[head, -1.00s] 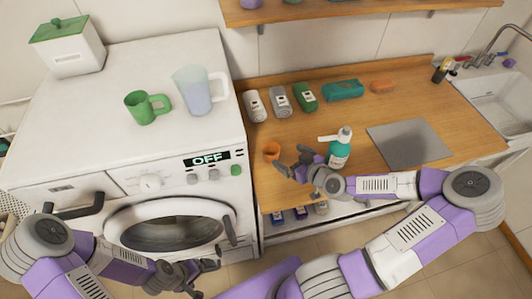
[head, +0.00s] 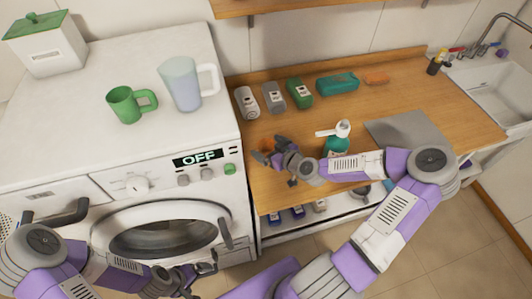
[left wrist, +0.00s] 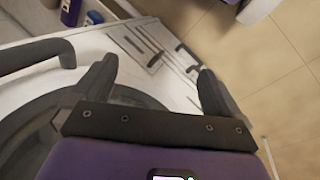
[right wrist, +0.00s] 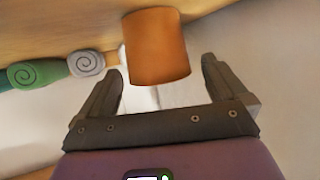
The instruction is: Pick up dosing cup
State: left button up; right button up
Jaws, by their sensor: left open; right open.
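The dosing cup looks to be the small orange cup (head: 267,144) on the wooden counter beside the washing machine. In the head view my right gripper (head: 268,158) partly hides it. In the right wrist view the orange cup (right wrist: 157,47) is ahead, between the lines of the two open fingers (right wrist: 160,68), its near end about level with the fingertips. No finger is seen pressing on it. My left gripper (head: 207,272) is open and empty in front of the washer door. It also shows empty in the left wrist view (left wrist: 154,68).
A teal pump bottle (head: 337,142) stands right of my right gripper. Rolled towels (head: 273,97) line the counter's back. A green mug (head: 124,105) and a clear jug (head: 183,84) stand on the washing machine (head: 70,135). A grey board (head: 405,137) lies flat on the right.

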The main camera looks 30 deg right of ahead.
jog(key=c, duration=1.1)
jog(key=shift+r, duration=0.1)
